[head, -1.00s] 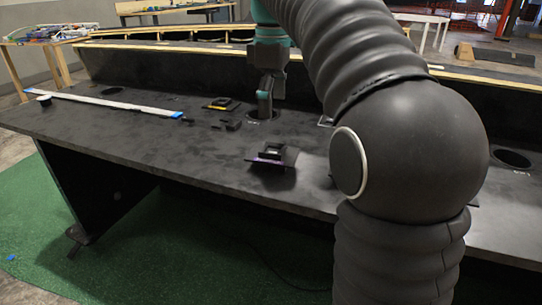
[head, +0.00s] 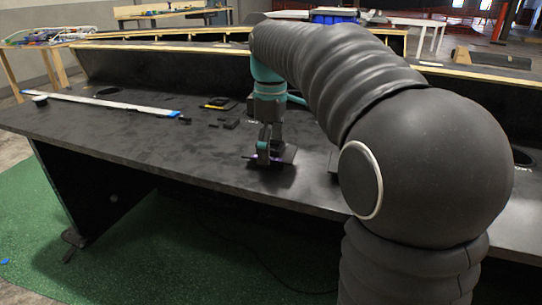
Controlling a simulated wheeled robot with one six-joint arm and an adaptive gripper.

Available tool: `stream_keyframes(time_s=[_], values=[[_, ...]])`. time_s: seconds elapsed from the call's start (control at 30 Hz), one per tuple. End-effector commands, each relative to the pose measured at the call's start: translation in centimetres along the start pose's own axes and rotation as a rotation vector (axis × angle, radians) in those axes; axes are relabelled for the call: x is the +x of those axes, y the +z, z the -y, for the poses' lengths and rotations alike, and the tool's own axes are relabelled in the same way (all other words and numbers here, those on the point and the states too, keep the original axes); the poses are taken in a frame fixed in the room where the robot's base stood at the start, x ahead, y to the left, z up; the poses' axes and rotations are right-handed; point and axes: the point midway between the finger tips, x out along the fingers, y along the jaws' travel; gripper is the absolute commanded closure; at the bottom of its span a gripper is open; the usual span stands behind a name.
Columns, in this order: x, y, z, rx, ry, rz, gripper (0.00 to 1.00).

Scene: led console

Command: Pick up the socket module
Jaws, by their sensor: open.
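A dark module on a flat plate with a purple edge (head: 288,156) lies on the black console top near its front edge, in the head view. It may be the socket module; I cannot tell for certain. My gripper (head: 268,150) points down right at this module and hides most of it. Its jaws are open. I cannot tell whether the fingers touch the module or stand on both sides of it.
A module with a yellow edge (head: 218,103) and small dark pieces (head: 229,124) lie behind and left. A long white strip with blue ends (head: 105,104) lies at the left on the console top (head: 130,135). Round holes are cut in the top. My arm hides the right side.

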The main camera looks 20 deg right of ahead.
Motion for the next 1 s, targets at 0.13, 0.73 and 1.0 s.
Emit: stream_keyframes(time_s=[0.13, 0.73, 1.0], values=[[0.0, 0.0, 0.0, 0.000, 0.000, 0.000, 0.00], [-0.1, 0.0, 0.0, 0.000, 0.001, -0.001, 0.58], [-2.6, 0.0, -0.1, 0.001, 0.003, -0.002, 0.58]])
